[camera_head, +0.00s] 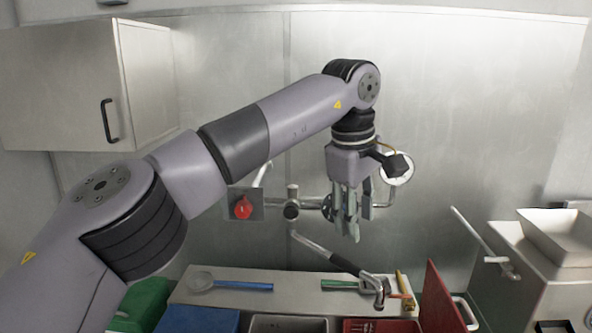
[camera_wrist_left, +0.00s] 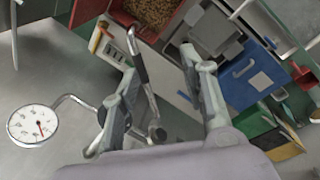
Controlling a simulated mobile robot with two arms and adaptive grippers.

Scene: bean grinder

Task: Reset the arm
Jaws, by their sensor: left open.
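My left arm reaches in from the left across the head view, with its forearm raised and its wrist bent down. My left gripper (camera_head: 352,222) hangs with its fingers pointing down, in front of the metal back wall and the wall pipes (camera_head: 292,209). In the left wrist view the two fingers of my left gripper (camera_wrist_left: 165,82) stand apart with nothing held between them. The black-handled spout (camera_wrist_left: 138,58) shows behind that gap. My right gripper is in neither view.
A shelf (camera_head: 300,285) below holds a blue-handled strainer (camera_head: 232,286) and a green-handled tool (camera_head: 340,285). A red valve knob (camera_head: 243,207) is on the wall. A round gauge (camera_wrist_left: 34,125) sits beside the gripper. A cabinet (camera_head: 85,85) hangs upper left; a white hopper (camera_head: 560,236) stands right.

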